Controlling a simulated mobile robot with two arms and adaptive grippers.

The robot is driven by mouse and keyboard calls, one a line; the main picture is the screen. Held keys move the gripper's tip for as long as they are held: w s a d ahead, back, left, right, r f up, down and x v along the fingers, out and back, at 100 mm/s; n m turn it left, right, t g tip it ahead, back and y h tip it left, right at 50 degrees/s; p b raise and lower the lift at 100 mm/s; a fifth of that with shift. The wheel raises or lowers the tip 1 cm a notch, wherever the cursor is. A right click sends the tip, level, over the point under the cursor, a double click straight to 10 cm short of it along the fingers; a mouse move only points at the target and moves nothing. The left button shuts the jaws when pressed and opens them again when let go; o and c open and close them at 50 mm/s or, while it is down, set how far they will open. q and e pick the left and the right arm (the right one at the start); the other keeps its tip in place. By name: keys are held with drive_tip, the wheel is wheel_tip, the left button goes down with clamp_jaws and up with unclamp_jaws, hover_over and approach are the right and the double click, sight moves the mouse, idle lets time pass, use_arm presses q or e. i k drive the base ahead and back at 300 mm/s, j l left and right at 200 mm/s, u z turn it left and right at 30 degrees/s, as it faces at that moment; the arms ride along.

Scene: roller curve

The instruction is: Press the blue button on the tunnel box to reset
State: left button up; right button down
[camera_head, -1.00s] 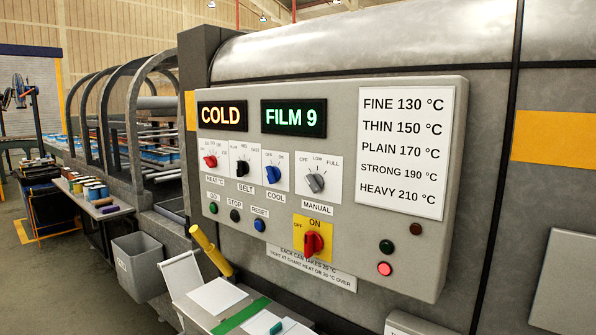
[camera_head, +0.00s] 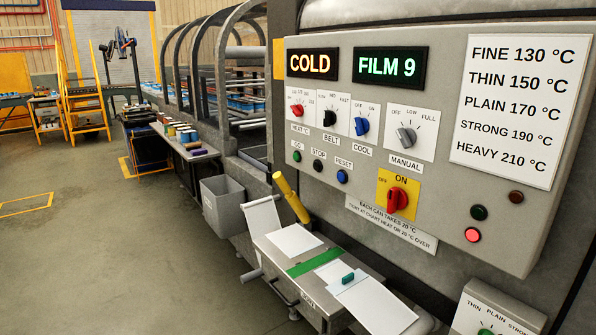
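The tunnel box is a grey control panel (camera_head: 455,205) on the machine's side, at the right of the head view. Its blue button (camera_head: 342,176) sits under the RESET label, to the right of the black STOP button (camera_head: 318,165) and the green GO button (camera_head: 297,156). The displays read COLD (camera_head: 312,63) and FILM 9 (camera_head: 390,67). The red main switch (camera_head: 397,199) is on a yellow plate. A red lamp (camera_head: 472,235) is lit at the lower right. Neither of my grippers is in view.
Below the panel stands a small bench (camera_head: 305,275) with white sheets, a green strip and a yellow handle (camera_head: 291,197). A grey bin (camera_head: 223,204) stands left of it. A side table (camera_head: 186,146) holds several coloured rolls. The floor (camera_head: 110,255) at left is open.

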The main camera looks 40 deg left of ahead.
sight(341, 176)
drive_tip(key=u, duration=1)
